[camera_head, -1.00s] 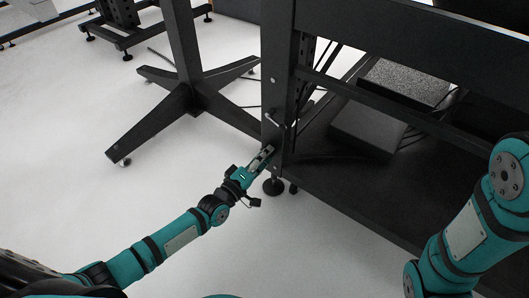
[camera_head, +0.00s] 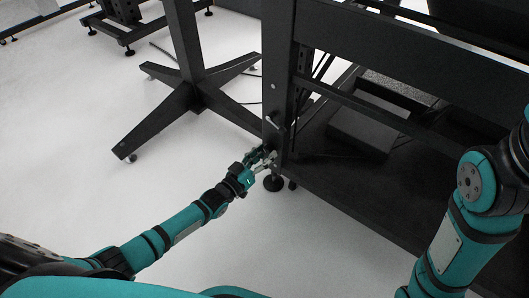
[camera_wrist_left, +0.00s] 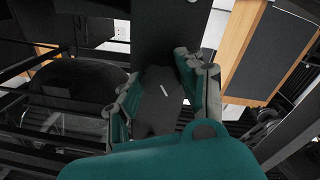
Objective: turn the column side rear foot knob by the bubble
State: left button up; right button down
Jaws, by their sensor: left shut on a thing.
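My left gripper (camera_head: 264,157) is at the lower end of the bench's near corner leg (camera_head: 279,100), just above the black foot (camera_head: 273,183). In the left wrist view its fingers (camera_wrist_left: 165,95) are shut on a dark rounded knob (camera_wrist_left: 160,112) that has a short pale line on its face. In the head view the knob is hidden by the gripper. I cannot make out a bubble level in either view. My right gripper is out of view; only my right arm shows at the right edge.
The bench's lower shelf (camera_head: 335,185) holds a dark box (camera_head: 368,128). A small lever (camera_head: 272,121) sticks out of the leg above my gripper. A black column with a splayed base (camera_head: 196,92) stands behind at the left. The pale floor (camera_head: 75,185) at left is clear.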

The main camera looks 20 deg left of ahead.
pick_arm(q)
jog(key=shift+f+m, duration=0.1)
jog(key=shift+m, duration=0.4)
jog(key=o, duration=1.1)
jog(key=shift+o, duration=0.2)
jog(key=v, duration=1.2)
